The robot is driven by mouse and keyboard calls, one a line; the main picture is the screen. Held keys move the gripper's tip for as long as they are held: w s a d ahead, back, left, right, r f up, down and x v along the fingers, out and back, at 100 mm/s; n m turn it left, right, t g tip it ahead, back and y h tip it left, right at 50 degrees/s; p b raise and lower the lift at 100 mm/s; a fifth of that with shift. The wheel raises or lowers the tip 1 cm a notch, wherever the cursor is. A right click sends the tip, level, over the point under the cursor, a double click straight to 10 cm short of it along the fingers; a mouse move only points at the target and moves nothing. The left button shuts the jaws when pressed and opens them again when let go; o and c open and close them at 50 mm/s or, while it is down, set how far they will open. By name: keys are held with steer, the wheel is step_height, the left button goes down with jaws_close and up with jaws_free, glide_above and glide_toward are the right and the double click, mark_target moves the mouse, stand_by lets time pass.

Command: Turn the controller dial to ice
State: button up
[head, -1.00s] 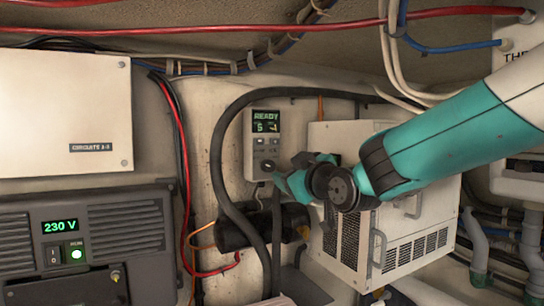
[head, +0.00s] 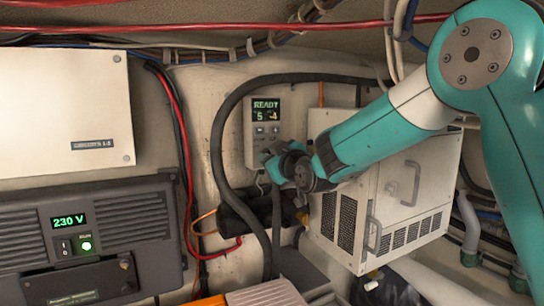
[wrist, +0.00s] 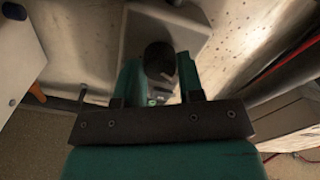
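The controller (head: 264,138) is a pale upright box on the back wall. Its lit display reads READY with a 5 on the left and what looks like -4 on the right. Two small buttons sit below the display. My gripper (head: 262,158) is at the controller's lower part and hides the dial in the head view. In the wrist view the dial (wrist: 158,58) is a round dark knob with a pale mark, on the grey controller face (wrist: 168,22). My gripper's fingers (wrist: 160,72) stand apart, one on each side of the dial; any contact is unclear. Dial lettering is not legible.
A white vented box (head: 385,190) stands right of the controller, below my arm. A thick black hose (head: 216,150) loops around the controller's left side. A dark 230 V unit (head: 110,230) and a pale cabinet (head: 60,110) are at left. Red cables run along the top.

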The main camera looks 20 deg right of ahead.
steer(key=c, duration=0.4)
steer(key=shift+f+b, duration=0.15)
steer(key=shift+b, duration=0.25)
steer(key=shift+o, duration=0.2)
steer(key=m+b, duration=0.2)
steer(key=b, duration=0.2)
steer(key=shift+f+m, duration=0.2)
steer(key=shift+m, duration=0.2)
steer(key=m+b, duration=0.9)
steer(key=b, duration=0.2)
steer(key=shift+r+m, duration=0.1)
steer(key=shift+m, duration=0.3)
steer(key=shift+d+r+m+b, duration=0.1)
steer(key=shift+r+m+b, duration=0.1)
steer(key=shift+m+b, duration=2.05)
steer(key=shift+m+p, duration=0.35)
steer(key=shift+m, duration=0.1)
